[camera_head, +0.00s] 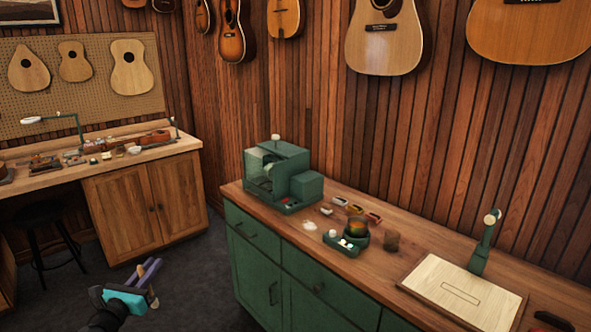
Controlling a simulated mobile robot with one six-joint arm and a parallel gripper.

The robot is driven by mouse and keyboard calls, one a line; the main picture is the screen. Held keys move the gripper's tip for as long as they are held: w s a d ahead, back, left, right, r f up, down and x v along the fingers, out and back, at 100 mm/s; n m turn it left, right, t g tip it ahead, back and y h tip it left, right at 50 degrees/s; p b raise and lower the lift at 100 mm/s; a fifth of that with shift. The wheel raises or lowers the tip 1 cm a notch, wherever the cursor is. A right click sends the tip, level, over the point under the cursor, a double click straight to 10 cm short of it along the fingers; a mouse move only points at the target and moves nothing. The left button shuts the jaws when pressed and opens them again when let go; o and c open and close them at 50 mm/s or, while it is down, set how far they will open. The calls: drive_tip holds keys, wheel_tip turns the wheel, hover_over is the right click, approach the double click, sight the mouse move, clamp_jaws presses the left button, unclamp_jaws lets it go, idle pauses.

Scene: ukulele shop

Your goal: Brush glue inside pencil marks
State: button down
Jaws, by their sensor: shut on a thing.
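A pale wooden board (425,275) lies on the green cabinet's top at the right. It bears a thin pencilled rectangle (460,293), with no glue visible inside it. My gripper (146,284) is at the lower left, in front of the cabinet and well away from the board. It is shut on a slim thing with a pale end (153,300), apparently the brush; the fingers hide most of it. A small pot with amber contents (357,226) stands mid-counter; I cannot tell if it holds glue.
A green machine (277,177) stands at the counter's left end. A small green tray (345,246), a brown cup (391,241) and a green lamp (484,245) also stand there. Guitars hang above. A workbench (110,165) is at the left; floor between is clear.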

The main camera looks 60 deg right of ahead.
drive_tip(key=s+d+r+m+g+h+p, duration=0.1)
drive_tip(key=s+d+r+g, duration=0.2)
drive_tip(key=d, duration=0.9)
drive_tip(key=s+d+r+m+g+p, duration=0.15)
drive_tip(key=s+d, duration=0.25)
drive_tip(key=d, duration=0.7)
drive_tip(key=s+d+r+m+g+h, duration=0.1)
drive_tip(key=s+d+r+m+g, duration=0.2)
drive_tip(key=d, duration=0.9)
drive_tip(key=s+d+r+m+g+p, duration=0.1)
drive_tip(key=s+d+r+g, duration=0.3)
drive_tip(key=s+d, duration=0.9)
drive_tip(key=s+d+r+m+g+p, duration=0.1)
drive_tip(key=s+d+r+g, duration=0.3)
drive_tip(key=s+d, duration=1)
drive_tip(key=shift+s+r+y+p, duration=0.4)
drive_tip(key=shift+s+r+p, duration=0.15)
drive_tip(key=shift+r, duration=0.15)
drive_tip(key=shift+f, duration=0.2)
wheel_tip(320, 180, down, 9)
drive_tip(key=b, duration=0.5)
drive_tip(key=shift+f+b, duration=0.15)
drive_tip(key=shift+b, duration=0.15)
